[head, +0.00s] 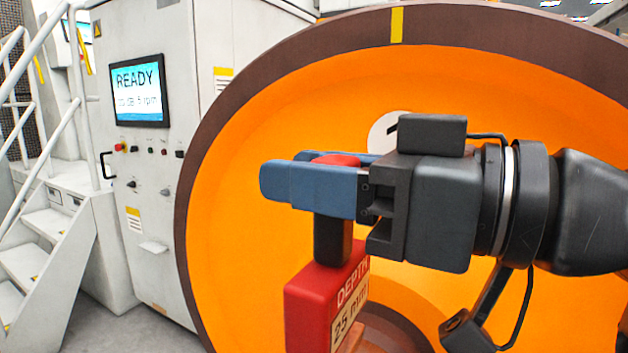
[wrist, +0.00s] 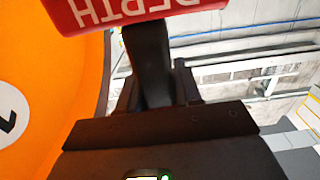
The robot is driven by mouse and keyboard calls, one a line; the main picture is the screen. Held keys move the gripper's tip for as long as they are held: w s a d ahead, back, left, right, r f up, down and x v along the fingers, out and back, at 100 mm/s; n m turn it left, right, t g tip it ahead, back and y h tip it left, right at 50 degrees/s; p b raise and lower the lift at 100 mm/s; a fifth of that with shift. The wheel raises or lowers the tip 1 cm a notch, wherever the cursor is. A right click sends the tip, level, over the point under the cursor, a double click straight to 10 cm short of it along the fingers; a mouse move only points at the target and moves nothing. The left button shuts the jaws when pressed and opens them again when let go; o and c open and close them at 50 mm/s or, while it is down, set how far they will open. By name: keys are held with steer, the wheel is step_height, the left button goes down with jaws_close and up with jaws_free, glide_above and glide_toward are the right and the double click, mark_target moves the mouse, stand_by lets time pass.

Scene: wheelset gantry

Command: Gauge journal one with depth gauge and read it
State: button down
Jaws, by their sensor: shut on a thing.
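My gripper (head: 310,182) has its blue fingers shut on the black stem of the depth gauge (head: 312,305). The gauge is a red block hanging upright below the fingers, with a red cap at its top. Its face reads "DEPTH" and "25 m…", partly cut off and turned away. In the wrist view the red gauge body (wrist: 140,12) shows upside down at the top. Behind it stands a large orange wheel disc (head: 270,130) with a brown rim. Journal one is not clearly seen; a white disc with a dark mark (head: 385,128) is partly hidden behind my gripper.
A grey control cabinet at the left has a screen (head: 138,90) reading "READY" and a smaller rpm line. White steps with handrails (head: 45,245) stand at the far left. The orange wheel fills most of the space behind my gripper.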

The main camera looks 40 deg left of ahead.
steer(key=shift+r+p, duration=0.85)
steer(key=shift+r, duration=0.7)
